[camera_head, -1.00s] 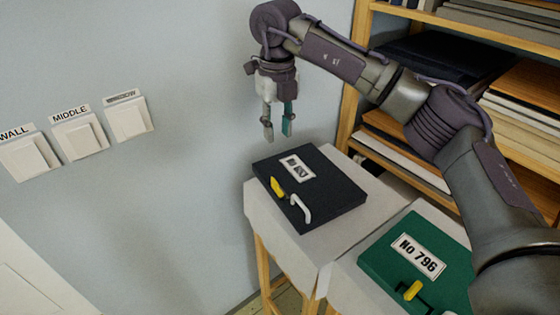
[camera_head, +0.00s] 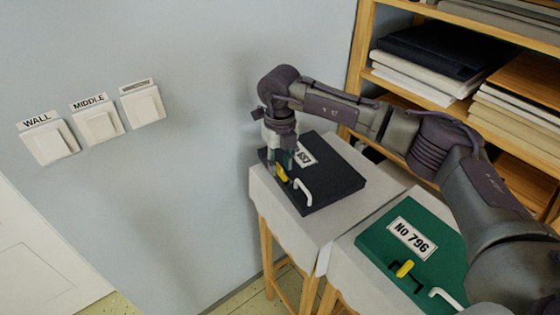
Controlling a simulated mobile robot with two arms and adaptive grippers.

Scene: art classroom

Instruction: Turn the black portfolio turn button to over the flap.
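The black portfolio (camera_head: 335,186) lies flat on a white-topped stand, with a white label and a white handle (camera_head: 303,191) on it. Its yellow turn button (camera_head: 282,174) sits near the left edge, by the handle. My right gripper (camera_head: 280,164) points down right at the turn button and partly covers the label. Its grey and teal fingers look apart, with the yellow button showing at their tips. I cannot tell whether they touch it. My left gripper is not in view.
A green portfolio (camera_head: 378,238) labelled No 796, with its own yellow button (camera_head: 404,269), lies on the neighbouring stand. A wooden shelf (camera_head: 362,60) with stacked boards stands behind. Wall switches (camera_head: 98,125) are at left, one marked MIDDLE.

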